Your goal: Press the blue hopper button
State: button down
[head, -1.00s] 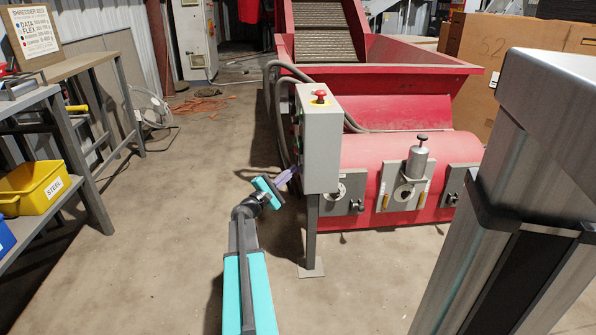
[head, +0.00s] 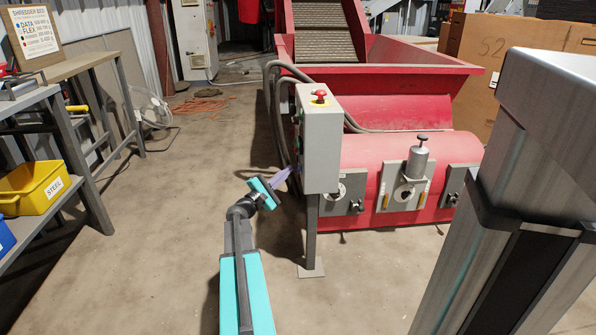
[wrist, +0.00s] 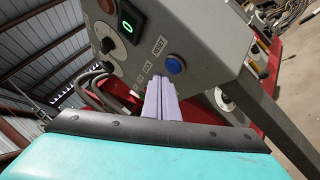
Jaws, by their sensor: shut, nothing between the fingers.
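The blue button (wrist: 174,65) sits on the face of a grey control box, below and beside a printed label in the wrist view. The control box (head: 320,140) stands on a post in the head view; its button face is turned left and seen edge-on. My gripper (head: 292,171) is at the lower left edge of the box, its purple fingers shut and empty. In the wrist view the fingertips (wrist: 160,80) are just left of and slightly below the blue button. Whether they touch the panel I cannot tell.
A black switch with a green mark (wrist: 130,22) and a rotary knob (wrist: 106,38) are on the same panel. A red mushroom button (head: 320,94) tops the box. The red hopper (head: 400,82) stands behind. Yellow bin (head: 30,188) sits on the left shelf; floor between is clear.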

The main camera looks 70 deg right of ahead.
dwell(0.3)
jog(key=shift+w+a, duration=0.3)
jog(key=shift+w, duration=0.5)
jog(key=shift+w+a, duration=0.3)
jog(key=shift+w, duration=0.45)
jog(key=shift+w+a, duration=0.3)
jog(key=shift+w, duration=0.5)
